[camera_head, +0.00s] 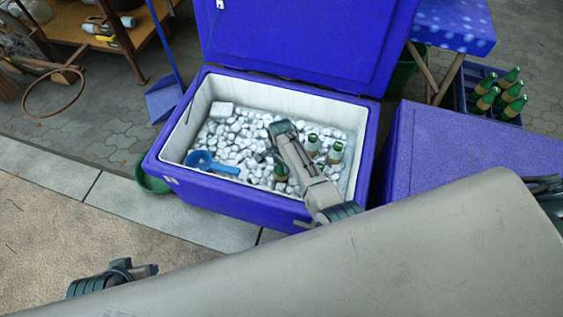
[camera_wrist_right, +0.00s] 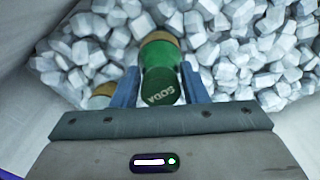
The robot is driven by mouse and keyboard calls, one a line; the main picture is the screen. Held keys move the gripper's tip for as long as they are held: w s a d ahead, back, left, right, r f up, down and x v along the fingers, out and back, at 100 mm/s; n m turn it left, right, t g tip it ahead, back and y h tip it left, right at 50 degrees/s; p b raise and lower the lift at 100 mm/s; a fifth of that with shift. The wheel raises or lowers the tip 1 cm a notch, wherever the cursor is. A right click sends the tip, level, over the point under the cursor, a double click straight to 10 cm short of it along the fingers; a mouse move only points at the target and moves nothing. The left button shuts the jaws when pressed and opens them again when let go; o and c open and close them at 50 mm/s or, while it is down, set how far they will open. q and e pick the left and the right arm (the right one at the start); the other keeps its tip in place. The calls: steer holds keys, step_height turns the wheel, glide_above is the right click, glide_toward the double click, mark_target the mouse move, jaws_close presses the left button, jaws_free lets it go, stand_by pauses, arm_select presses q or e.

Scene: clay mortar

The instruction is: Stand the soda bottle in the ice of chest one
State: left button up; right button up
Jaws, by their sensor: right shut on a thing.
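The open blue chest (camera_head: 225,192) has a white lining and is filled with ice (camera_head: 240,133). My right gripper (camera_head: 272,158) is inside it, over the ice, shut on the green soda bottle (camera_wrist_right: 158,68). The bottle's lower end is among or just above the ice; I cannot tell which. My left gripper (camera_head: 148,270) is at the lower left, outside the chest, its fingers unclear.
Two green bottles (camera_head: 312,143) (camera_head: 335,152) stand in the ice at the right. A blue scoop (camera_head: 212,166) lies at the left. A closed blue chest (camera_head: 455,150) stands to the right, with a crate of bottles (camera_head: 483,112) behind it. The raised lid (camera_head: 310,45) is at the back.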

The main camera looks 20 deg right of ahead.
steer(key=shift+f+b, duration=0.35)
steer(key=shift+f, duration=0.1)
steer(key=o, duration=1.5)
steer(key=shift+o, duration=0.2)
